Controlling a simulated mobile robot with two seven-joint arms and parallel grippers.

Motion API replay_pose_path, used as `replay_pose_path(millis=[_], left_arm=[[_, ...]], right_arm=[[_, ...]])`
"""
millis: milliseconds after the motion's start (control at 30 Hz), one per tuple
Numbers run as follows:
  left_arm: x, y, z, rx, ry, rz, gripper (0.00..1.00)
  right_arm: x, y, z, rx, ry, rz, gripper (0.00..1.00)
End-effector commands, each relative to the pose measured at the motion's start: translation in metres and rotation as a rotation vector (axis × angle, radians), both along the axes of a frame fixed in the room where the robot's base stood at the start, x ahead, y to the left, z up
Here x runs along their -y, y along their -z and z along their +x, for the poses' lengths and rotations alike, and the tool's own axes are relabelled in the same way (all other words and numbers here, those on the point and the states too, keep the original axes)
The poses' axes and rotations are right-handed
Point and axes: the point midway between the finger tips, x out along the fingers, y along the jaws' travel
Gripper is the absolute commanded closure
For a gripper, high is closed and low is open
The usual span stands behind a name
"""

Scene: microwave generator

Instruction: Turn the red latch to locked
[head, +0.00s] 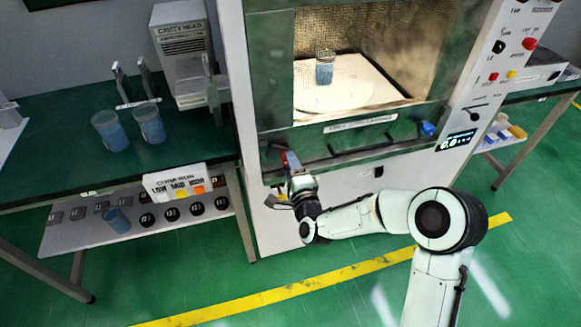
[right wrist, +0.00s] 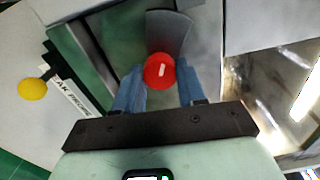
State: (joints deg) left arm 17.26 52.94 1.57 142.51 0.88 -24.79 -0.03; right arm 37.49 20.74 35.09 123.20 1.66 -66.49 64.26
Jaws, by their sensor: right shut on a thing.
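The red latch (head: 290,161) is on the left of the front of the large green and grey microwave cabinet (head: 250,110), below its window. In the right wrist view the latch shows as a round red knob (right wrist: 159,71) with a short white mark, beside a grey fan-shaped plate (right wrist: 169,32). My right gripper (head: 298,183) reaches it from below. Its two blue fingers (right wrist: 159,90) stand on either side of the knob, shut on the latch. The exact contact is partly hidden. My left gripper is not in view.
A beaker of blue liquid (head: 324,68) stands inside the lit cavity. A yellow knob (right wrist: 32,89) shows in the wrist view. Green floor is clear in front.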

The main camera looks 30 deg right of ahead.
Motion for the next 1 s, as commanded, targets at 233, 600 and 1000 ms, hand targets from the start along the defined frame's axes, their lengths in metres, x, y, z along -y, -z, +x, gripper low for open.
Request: replay_pose_path(millis=[233,600,1000], left_arm=[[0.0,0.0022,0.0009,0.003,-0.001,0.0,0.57],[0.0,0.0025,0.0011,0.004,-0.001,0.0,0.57],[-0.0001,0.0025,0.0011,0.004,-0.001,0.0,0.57]], right_arm=[[-0.0003,0.0008,-0.0001,0.015,-0.001,0.069,0.91],[-0.0002,0.0009,-0.0002,0.018,0.0,0.086,0.91],[-0.0001,0.0006,-0.0001,0.018,0.0,0.084,0.34]])
